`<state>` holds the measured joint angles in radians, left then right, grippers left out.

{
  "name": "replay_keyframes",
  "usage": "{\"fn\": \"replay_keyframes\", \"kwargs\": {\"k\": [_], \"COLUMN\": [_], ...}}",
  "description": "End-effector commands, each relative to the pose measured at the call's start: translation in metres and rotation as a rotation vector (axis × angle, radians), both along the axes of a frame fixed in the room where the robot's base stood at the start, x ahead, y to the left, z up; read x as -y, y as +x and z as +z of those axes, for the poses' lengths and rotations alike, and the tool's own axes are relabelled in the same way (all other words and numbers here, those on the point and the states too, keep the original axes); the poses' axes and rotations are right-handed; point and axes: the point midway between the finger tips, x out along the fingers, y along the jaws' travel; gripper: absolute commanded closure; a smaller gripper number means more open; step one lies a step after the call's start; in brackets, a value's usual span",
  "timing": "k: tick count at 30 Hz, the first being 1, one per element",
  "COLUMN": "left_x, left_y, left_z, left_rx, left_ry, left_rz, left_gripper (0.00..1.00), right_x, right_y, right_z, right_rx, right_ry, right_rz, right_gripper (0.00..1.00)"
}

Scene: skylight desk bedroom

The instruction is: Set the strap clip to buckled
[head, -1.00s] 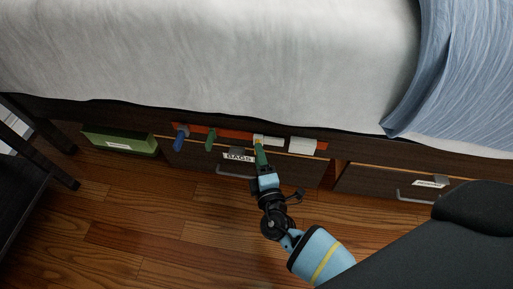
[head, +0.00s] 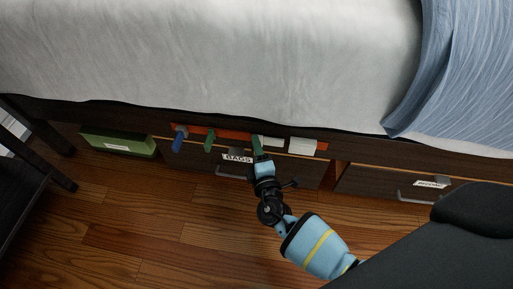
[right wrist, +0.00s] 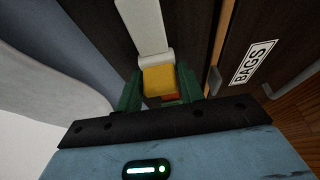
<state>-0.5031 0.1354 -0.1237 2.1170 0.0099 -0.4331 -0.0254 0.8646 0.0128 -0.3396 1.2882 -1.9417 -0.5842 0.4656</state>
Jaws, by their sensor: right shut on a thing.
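A yellow clip block (right wrist: 158,80) sits at the end of a white strap (right wrist: 143,25) in the right wrist view. My right gripper (head: 257,143) reaches up to the orange-red strip (head: 225,134) along the bed's side. In the right wrist view its green fingers (right wrist: 158,92) stand on both sides of the yellow block and are shut on it. A small red-orange patch shows just below the block between the fingers. In the head view the gripper hides the yellow block. I cannot tell whether the clip is buckled. My left gripper is not in view.
A blue peg (head: 179,139) and a green peg (head: 210,141) stick out left of my gripper. A white block (head: 302,147) is to its right. Dark drawers (head: 190,158), one labelled BAGS, lie below. A green box (head: 118,143) is at left. The wooden floor (head: 160,225) is clear.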

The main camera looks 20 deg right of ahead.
Motion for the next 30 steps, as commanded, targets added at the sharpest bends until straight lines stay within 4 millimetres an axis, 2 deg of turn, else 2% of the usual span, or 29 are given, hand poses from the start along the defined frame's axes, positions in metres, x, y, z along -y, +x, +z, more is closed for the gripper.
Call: {"fn": "replay_keyframes", "kwargs": {"k": [7,15,18,29,30], "left_x": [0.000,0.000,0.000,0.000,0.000], "left_y": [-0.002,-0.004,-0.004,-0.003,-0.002], "left_z": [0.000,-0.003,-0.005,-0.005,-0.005], "left_rx": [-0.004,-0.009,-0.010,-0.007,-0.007], "left_ry": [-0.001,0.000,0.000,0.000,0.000], "left_rz": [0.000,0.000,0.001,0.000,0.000], "left_gripper": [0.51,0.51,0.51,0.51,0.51], "right_x": [0.008,0.051,0.061,0.067,0.067], "right_y": [-0.004,-0.033,-0.041,-0.044,-0.044], "right_z": [-0.001,-0.001,-0.001,0.001,0.000], "right_rx": [0.001,0.000,0.000,0.002,0.002], "right_ry": [-0.002,-0.003,-0.002,-0.001,-0.001], "right_rz": [-0.002,-0.002,-0.002,-0.005,-0.006], "right_gripper": [1.00,1.00,1.00,1.00,0.61]}}
